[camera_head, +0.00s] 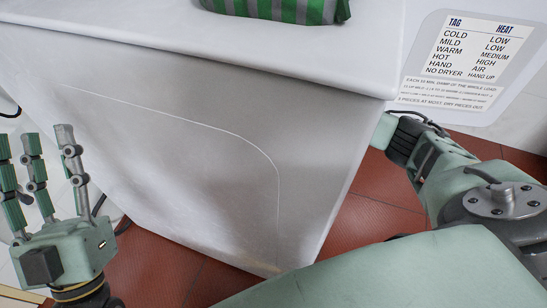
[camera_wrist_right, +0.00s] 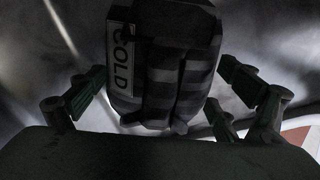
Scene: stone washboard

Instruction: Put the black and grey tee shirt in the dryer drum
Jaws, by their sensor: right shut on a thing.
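The black and grey striped tee shirt (camera_wrist_right: 165,70) is a folded bundle with a white tag reading COLD. It shows in the right wrist view, between the green fingers of my right gripper (camera_wrist_right: 163,80), which is shut on it. The space around it is dim and grey, and I cannot tell whether this is the dryer drum. In the head view my right arm reaches past the right side of a white cabinet, and its gripper is hidden. My left gripper (camera_head: 38,170) is open and empty at the lower left, fingers pointing up.
The white cabinet (camera_head: 190,130) fills the middle of the head view. A green and grey striped cloth (camera_head: 275,8) lies on its top. A tag and heat chart (camera_head: 470,60) is on a white surface at the right. Red tiled floor (camera_head: 365,215) shows below.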

